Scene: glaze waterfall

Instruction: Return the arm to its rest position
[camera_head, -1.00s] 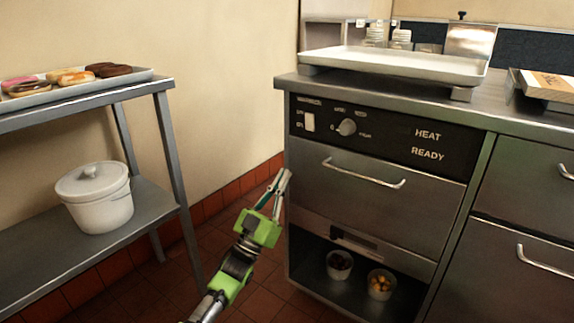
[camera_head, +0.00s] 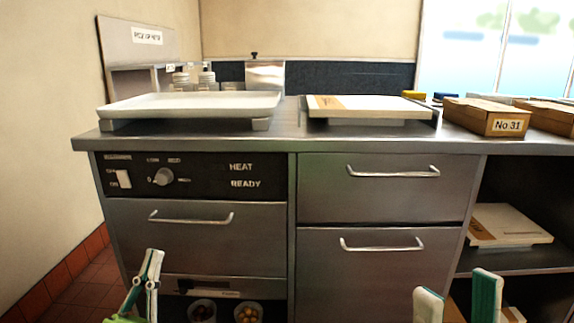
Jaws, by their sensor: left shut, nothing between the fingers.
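My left gripper (camera_head: 148,268) shows at the lower left of the head view, in front of the heater cabinet (camera_head: 250,215). Its fingers point up, are shut and hold nothing. My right gripper (camera_head: 458,292) shows at the bottom right, in front of the drawers and beside the open shelf bay. Its two fingers stand apart with nothing seen between them. The rest of both arms is mostly cut off by the bottom edge.
A steel counter (camera_head: 290,134) carries a white tray (camera_head: 190,104), a board (camera_head: 365,106) and a box marked No 31 (camera_head: 487,116). Drawer handles (camera_head: 392,171) stick out below. Two small bowls (camera_head: 247,312) sit low in the cabinet. Red floor shows at left.

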